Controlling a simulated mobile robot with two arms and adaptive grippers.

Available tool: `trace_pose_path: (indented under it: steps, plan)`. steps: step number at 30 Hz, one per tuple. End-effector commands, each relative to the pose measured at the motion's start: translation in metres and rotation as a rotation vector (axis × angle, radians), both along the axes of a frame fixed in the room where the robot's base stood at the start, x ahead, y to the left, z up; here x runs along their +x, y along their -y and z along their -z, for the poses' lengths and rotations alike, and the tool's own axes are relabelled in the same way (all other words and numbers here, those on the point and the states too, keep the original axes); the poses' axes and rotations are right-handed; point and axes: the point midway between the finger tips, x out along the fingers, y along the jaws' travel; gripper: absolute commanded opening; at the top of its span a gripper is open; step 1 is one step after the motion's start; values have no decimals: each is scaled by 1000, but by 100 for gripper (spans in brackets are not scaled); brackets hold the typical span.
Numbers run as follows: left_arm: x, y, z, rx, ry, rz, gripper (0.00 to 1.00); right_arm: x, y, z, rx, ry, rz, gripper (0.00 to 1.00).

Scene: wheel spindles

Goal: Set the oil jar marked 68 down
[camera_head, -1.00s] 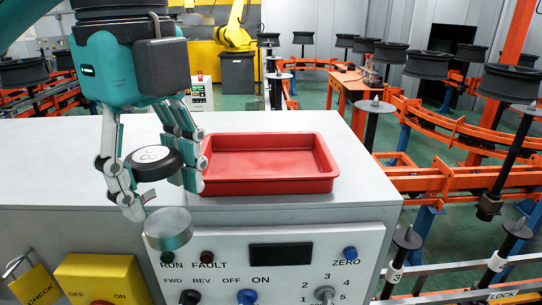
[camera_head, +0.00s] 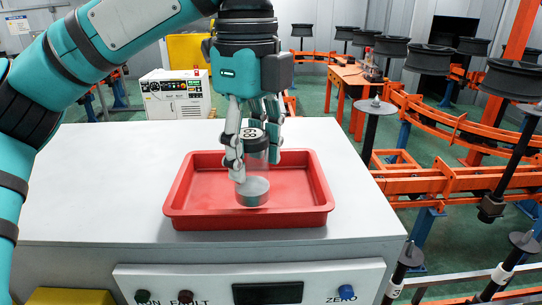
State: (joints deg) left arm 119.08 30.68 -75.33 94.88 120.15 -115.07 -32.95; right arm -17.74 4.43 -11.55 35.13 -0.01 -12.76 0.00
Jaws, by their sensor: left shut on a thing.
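I cannot tell whether the base touches the tray floor. My right gripper is not in view.
The tray sits on a light grey bench top (camera_head: 100,190), clear to its left. A control panel (camera_head: 215,287) is on the bench front. A white box unit (camera_head: 177,97) stands behind. Orange racks (camera_head: 420,180) with black wheels (camera_head: 430,62) stand at right.

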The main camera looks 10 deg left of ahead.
Motion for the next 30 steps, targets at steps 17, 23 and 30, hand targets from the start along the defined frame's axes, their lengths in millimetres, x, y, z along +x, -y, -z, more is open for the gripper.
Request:
trace_pose_path:
  steps: [17,23,30]
  plan:
    - [35,18,33,0,1,-1,8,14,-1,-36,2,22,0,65]
    - [35,18,39,-2,2,-2,8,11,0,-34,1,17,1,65]
    - [35,18,42,-1,0,-2,45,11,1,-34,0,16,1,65]
